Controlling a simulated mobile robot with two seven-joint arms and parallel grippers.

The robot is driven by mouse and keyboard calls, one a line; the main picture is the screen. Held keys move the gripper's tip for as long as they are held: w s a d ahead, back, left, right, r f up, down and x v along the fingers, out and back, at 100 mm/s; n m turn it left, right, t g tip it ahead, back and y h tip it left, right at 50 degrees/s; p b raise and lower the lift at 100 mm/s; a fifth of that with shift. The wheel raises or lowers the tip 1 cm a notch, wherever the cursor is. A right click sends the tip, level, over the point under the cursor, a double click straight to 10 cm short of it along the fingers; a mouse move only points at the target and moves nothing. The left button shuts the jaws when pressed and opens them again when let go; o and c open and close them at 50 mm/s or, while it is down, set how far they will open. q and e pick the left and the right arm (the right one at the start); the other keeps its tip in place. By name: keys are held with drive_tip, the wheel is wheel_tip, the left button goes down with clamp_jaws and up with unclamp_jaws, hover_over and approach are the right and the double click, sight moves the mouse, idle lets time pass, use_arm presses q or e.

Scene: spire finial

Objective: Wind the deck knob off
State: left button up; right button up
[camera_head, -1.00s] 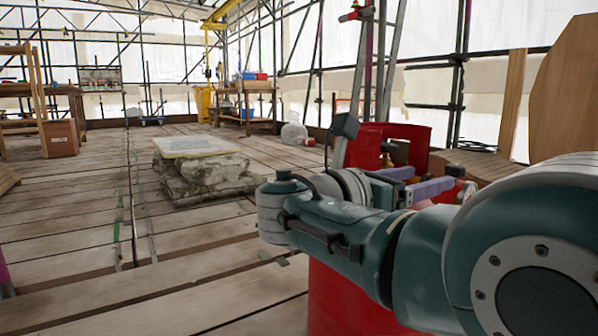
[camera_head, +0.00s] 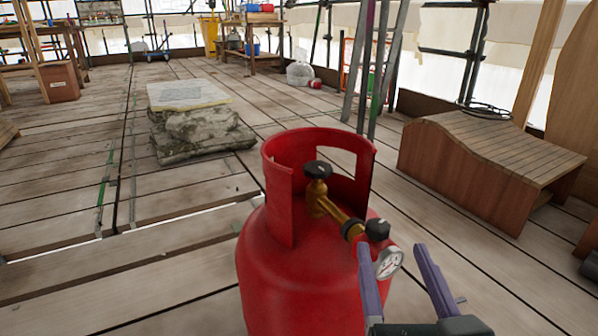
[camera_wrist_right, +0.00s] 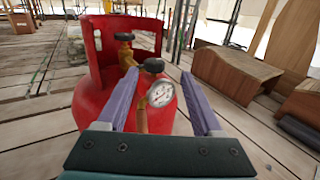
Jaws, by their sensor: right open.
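A red gas cylinder (camera_head: 275,265) with a cut-out collar stands upright on the plank deck. A black knob (camera_head: 318,170) tops its brass valve. A brass regulator (camera_head: 335,210) runs toward me to a second black knob (camera_head: 377,229) and a round white gauge (camera_head: 388,263). I cannot tell which knob is the deck knob. My right gripper (camera_head: 391,248) is open, its purple fingers in front of the regulator end. In the right wrist view, the second knob (camera_wrist_right: 153,65) and gauge (camera_wrist_right: 160,94) show between the fingers, with no visible grip. My left gripper is out of view.
A slatted wooden bench (camera_head: 480,165) stands to the right of the cylinder. A stone block with a pale slab (camera_head: 190,95) lies behind to the left. Scaffold poles (camera_head: 375,70) rise behind. The plank floor at left is mostly clear.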

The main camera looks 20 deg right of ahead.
sight(375, 221)
drive_tip(key=shift+w+f, duration=0.1)
drive_tip(key=shift+w, duration=0.35)
drive_tip(key=w, duration=0.2)
drive_tip(key=b, duration=0.1)
drive_tip(key=shift+w+d+f, duration=0.1)
drive_tip(key=shift+w+d, duration=0.15)
drive_tip(key=shift+w, duration=0.15)
drive_tip(key=b+x, duration=0.1)
drive_tip(key=x, duration=0.3)
drive_tip(key=shift+w+d, duration=0.15)
drive_tip(key=shift+d, duration=0.15)
drive_tip(key=shift+w+d, duration=0.2)
drive_tip(key=shift+w, duration=0.35)
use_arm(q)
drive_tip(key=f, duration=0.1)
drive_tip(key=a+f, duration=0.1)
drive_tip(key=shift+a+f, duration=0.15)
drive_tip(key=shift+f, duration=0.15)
use_arm(e)
drive_tip(key=shift+c, duration=1.3)
clamp_jaws()
